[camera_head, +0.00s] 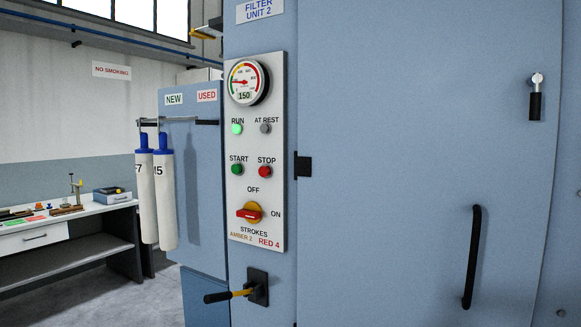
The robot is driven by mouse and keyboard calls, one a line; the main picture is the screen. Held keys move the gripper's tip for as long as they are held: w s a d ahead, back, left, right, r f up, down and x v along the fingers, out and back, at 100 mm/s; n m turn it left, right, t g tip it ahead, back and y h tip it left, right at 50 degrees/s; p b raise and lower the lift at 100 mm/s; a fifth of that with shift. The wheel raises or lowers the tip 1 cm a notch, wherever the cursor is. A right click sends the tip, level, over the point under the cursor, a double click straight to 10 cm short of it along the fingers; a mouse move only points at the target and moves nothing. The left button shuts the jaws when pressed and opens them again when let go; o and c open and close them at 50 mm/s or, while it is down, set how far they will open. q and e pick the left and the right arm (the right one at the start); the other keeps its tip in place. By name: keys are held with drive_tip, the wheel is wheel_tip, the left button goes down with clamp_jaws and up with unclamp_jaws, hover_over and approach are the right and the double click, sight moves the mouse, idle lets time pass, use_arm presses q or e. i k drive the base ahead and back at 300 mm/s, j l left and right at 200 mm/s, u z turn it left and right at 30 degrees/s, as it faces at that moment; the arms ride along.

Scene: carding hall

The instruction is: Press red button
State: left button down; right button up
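The red button (265,172) is a small round button under the label STOP, on the right side of a light grey control panel (281,215). A green START button (237,169) sits just left of it. The panel is upright on the front of the blue cabinet marked FILTER UNIT 2. Nothing covers the red button. Neither of my grippers is in view.
Below the buttons is a red rotary switch (250,213) on a yellow disc, turned towards ON. A lever (231,295) juts out lower down. Two white filter sleeves (156,200) hang at left. A cabinet door with a black handle (472,257) is at right.

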sight(264, 172)
drive_tip(key=i+l, duration=0.2)
drive_tip(key=i, duration=0.4)
drive_tip(key=i+l+z, duration=0.15)
drive_tip(key=i, duration=0.5)
